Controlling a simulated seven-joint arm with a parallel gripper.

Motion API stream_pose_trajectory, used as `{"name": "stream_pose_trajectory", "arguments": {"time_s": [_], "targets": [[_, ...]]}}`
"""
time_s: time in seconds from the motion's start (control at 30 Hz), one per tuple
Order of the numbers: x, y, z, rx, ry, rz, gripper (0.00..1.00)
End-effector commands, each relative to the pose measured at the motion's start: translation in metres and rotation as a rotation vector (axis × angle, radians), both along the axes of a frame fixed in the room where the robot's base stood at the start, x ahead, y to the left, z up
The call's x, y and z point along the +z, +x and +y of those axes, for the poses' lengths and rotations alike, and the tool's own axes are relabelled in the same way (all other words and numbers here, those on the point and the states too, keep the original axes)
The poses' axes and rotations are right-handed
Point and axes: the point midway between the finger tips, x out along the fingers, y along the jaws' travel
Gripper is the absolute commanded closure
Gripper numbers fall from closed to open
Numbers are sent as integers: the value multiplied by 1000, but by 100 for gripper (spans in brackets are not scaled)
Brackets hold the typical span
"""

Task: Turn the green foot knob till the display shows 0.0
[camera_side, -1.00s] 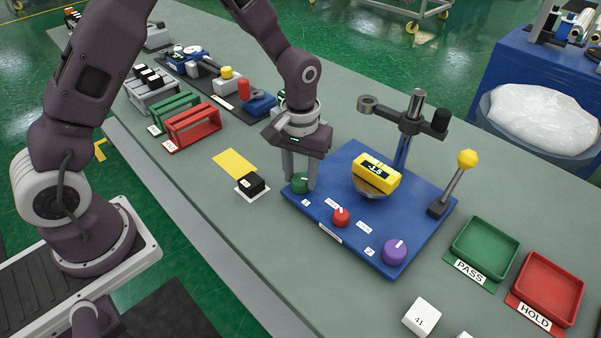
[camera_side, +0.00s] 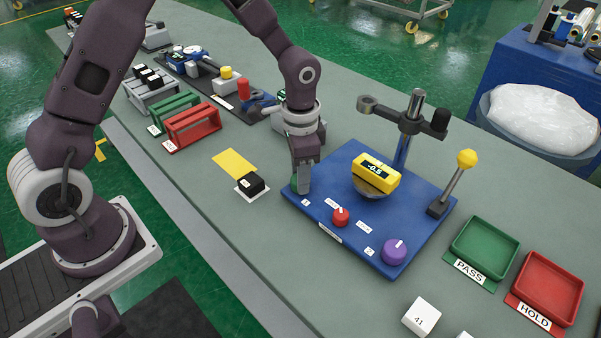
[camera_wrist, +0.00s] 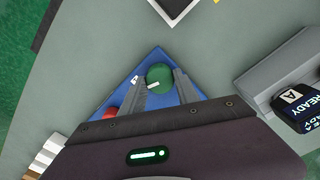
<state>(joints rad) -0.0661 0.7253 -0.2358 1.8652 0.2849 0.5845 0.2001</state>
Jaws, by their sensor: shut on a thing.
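The green foot knob (camera_side: 294,184) sits at the left corner of the blue base plate (camera_side: 327,200), partly hidden by my gripper (camera_side: 302,188) in the side view. In the wrist view the green knob (camera_wrist: 159,76), with a white mark, lies between the two fingers of my gripper (camera_wrist: 162,84), which is shut on it. The yellow display unit (camera_side: 376,173) stands on the plate and reads -0.5.
On the plate are a red knob (camera_side: 341,216), a purple knob (camera_side: 395,251), a post with an arm (camera_side: 408,120) and a yellow-tipped lever (camera_side: 466,160). A black block (camera_side: 251,183) lies left of the plate. Green (camera_side: 486,250) and red trays (camera_side: 549,289) stand at right.

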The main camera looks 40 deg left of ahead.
Motion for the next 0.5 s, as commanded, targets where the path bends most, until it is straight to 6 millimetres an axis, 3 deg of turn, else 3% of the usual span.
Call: {"name": "stream_pose_trajectory", "arguments": {"time_s": [0.5], "targets": [[2,1,0,-235,0,-6,100]]}}
